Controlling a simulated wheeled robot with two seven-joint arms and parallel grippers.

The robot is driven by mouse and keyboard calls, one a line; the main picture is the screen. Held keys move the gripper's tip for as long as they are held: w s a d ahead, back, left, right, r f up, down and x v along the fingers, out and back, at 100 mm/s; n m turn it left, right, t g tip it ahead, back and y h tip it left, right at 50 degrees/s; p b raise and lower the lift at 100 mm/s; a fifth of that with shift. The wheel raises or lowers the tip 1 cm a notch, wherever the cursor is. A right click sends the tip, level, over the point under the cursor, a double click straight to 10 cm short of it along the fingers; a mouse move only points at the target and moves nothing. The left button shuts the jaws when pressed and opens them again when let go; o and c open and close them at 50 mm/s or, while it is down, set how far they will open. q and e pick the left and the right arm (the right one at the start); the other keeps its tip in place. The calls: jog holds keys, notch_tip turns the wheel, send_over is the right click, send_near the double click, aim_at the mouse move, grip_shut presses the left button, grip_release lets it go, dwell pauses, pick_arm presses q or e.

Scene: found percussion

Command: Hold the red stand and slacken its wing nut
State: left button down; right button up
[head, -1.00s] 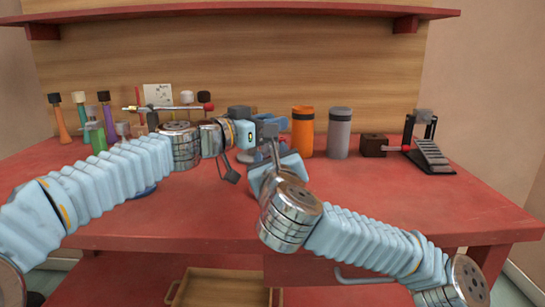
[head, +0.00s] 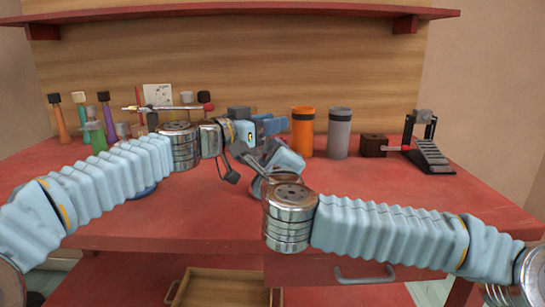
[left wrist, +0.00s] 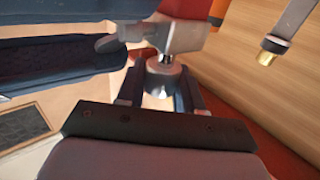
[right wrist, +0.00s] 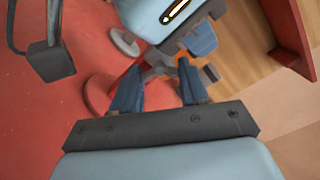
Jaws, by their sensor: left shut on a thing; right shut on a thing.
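The red stand's round base (right wrist: 100,97) lies on the table in the right wrist view. A thin post rises from it to a grey clamp (right wrist: 165,55). My left gripper (head: 266,124) comes in from the left and is shut at the head of the stand. The left wrist view shows a grey metal part (left wrist: 175,38) and a short silver cylinder (left wrist: 162,75) by its fingers. My right gripper (right wrist: 158,72) reaches in from the front and is shut at the grey clamp, apparently on the wing nut. The nut is mostly hidden by fingers. Both grippers almost touch.
An orange cylinder (head: 302,135) and a grey cylinder (head: 339,135) stand behind to the right, then a brown block (head: 373,146) and a pedal (head: 430,155). Several coloured bottle-like things stand at the left. The table's right front is clear.

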jog(key=shift+s+a, duration=0.1)
dwell(0.3)
jog(key=o, duration=0.9)
pick_arm(q)
jog(key=shift+f, duration=0.1)
pick_arm(e)
jog(key=shift+o, duration=0.8)
